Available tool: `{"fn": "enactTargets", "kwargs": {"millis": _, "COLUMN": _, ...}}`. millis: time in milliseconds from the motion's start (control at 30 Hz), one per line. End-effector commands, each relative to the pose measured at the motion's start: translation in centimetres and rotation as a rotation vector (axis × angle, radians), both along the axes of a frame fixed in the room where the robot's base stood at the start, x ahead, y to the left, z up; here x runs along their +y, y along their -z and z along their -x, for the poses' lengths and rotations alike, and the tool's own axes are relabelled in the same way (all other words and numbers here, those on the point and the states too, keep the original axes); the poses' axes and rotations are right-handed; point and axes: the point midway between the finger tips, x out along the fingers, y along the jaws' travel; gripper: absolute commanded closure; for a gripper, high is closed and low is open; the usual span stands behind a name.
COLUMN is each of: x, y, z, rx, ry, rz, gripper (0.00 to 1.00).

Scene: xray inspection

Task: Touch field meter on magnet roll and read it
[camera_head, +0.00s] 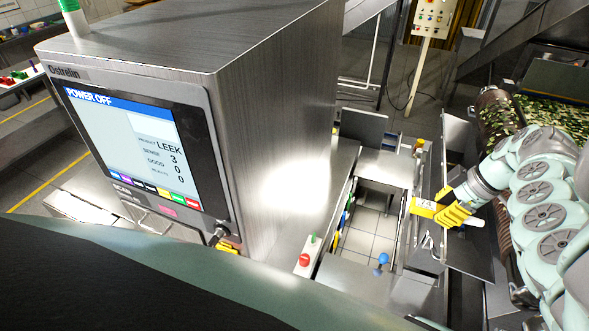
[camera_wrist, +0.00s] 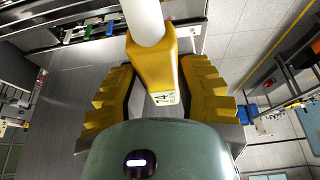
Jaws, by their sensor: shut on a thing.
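The field meter (camera_wrist: 155,65) is a yellow block with a white rod, held between the yellow ribbed fingers of my gripper (camera_wrist: 160,76). In the head view my gripper (camera_head: 455,213) is shut on the meter (camera_head: 424,206), whose small white display faces the camera. Its digits are too small to read surely. A white end shows right of the fingers. A brown-red roll (camera_head: 490,98) lies at the end of a belt with green pieces, behind my arm. I cannot tell for certain that it is the magnet roll. My gripper is apart from its visible upper end.
A large steel inspection machine (camera_head: 270,110) stands at left, its screen (camera_head: 135,150) reading POWER OFF. Steel chutes and plates (camera_head: 382,168) lie left of my gripper. A red button box (camera_head: 306,257) and blue knob (camera_head: 381,260) stand lower. A control panel (camera_head: 433,15) stands behind.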

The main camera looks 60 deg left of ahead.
Motion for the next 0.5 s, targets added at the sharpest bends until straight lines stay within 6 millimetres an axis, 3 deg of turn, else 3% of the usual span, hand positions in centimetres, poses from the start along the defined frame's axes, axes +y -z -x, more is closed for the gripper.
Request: {"fn": "enactTargets", "kwargs": {"millis": 500, "x": 3.5, "y": -0.1, "z": 2.3, "rx": 0.0, "ry": -0.004, "rz": 0.0, "gripper": 1.0}}
